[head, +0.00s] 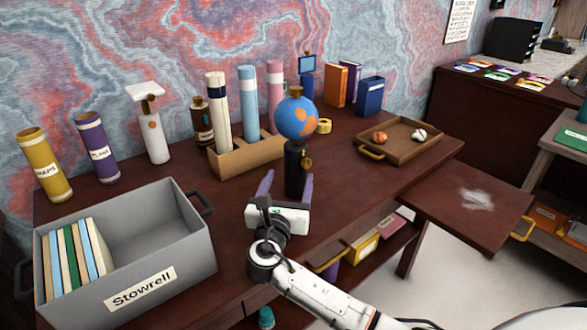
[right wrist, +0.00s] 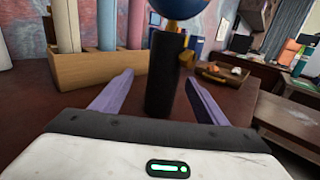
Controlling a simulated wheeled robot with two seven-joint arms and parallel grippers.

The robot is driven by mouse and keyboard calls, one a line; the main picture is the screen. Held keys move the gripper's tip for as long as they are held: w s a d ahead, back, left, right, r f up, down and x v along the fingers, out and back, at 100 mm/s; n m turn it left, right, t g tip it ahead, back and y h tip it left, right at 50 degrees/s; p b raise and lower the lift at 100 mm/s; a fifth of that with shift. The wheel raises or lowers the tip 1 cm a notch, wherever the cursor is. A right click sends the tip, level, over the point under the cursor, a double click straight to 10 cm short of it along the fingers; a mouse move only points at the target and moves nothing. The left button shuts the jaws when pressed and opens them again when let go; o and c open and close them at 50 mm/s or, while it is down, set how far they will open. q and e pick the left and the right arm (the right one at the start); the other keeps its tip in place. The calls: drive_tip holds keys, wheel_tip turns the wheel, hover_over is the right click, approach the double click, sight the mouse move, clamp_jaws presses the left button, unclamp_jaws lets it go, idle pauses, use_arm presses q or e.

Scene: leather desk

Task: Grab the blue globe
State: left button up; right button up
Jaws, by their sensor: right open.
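The blue globe (head: 296,118) with orange patches stands upright on a dark cylindrical base (head: 295,168) near the middle of the desk. In the right wrist view, the lower part of the globe (right wrist: 180,7) shows at the top edge, above its dark base (right wrist: 165,75). My right gripper (head: 287,178) is open, with its two purple fingers pointing towards the base. In the right wrist view, the base stands between and beyond the fingers (right wrist: 158,88), and nothing is held. The fingers are lower than the globe's ball. My left gripper is not in view.
A wooden holder (head: 262,155) with tall tubes stands behind the globe to the left. A grey box (head: 190,240) with books sits at the front left. A wooden tray (head: 398,150) lies to the right.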

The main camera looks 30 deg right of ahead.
sight(294, 175)
drive_tip(key=shift+s+d+x, duration=0.15)
drive_tip(key=shift+x, duration=1.35)
drive_tip(key=shift+s+d+x, duration=0.1)
drive_tip(key=shift+x, duration=1.4)
drive_tip(key=c, duration=1.3)
drive_tip(key=shift+r, duration=0.15)
drive_tip(key=shift+c, duration=0.7)
